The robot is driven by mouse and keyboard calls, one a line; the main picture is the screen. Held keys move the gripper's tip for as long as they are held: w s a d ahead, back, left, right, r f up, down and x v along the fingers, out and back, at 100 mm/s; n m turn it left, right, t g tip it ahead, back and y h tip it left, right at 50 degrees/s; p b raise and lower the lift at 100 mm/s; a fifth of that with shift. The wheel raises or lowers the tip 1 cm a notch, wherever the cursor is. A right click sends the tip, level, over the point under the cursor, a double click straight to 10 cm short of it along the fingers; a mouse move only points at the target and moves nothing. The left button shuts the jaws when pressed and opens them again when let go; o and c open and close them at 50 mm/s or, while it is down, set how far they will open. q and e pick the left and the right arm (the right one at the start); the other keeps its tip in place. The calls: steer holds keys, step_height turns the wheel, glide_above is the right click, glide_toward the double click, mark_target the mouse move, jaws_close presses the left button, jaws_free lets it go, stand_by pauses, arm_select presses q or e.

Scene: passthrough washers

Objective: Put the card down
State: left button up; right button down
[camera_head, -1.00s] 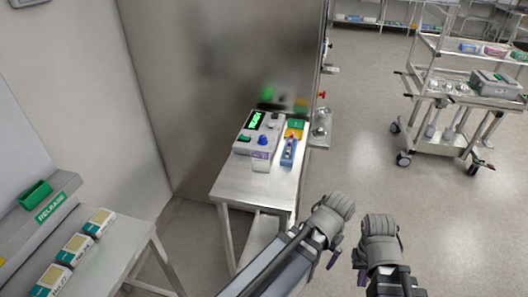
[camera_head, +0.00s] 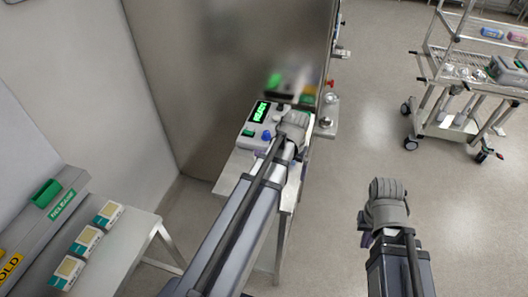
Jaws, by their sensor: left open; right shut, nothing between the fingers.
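My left gripper (camera_head: 293,122) is over the small steel table (camera_head: 236,170), at the right side of a white device (camera_head: 250,135) with a lit green display (camera_head: 262,112) and a blue knob (camera_head: 266,135). Its fingers are open, but their tips are hard to make out from behind. I cannot make out a card; the gripper and forearm cover the right part of the tabletop. My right gripper (camera_head: 387,190) is shut and empty, above bare floor to the right of the table.
A steel wall (camera_head: 220,60) stands directly behind the table and mirrors the device. A steel cart (camera_head: 440,125) stands at upper right. Floor between is clear.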

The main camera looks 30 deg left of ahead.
arm_select(q)
step_height(320, 180, up, 6)
steer(key=n+p, duration=0.2)
steer(key=p, duration=0.3)
glide_above(263, 152)
steer(key=shift+a+f+t+b, duration=0.15)
steer(key=shift+f+t+b, duration=0.15)
steer(key=shift+f+b, duration=1)
arm_select(e)
steer(key=shift+r, duration=1.75)
steer(key=shift+f, duration=0.1)
arm_select(q)
step_height(263, 152, down, 5)
steer(key=b, duration=0.5)
steer(key=shift+w, duration=0.15)
arm_select(e)
step_height(263, 152, down, 5)
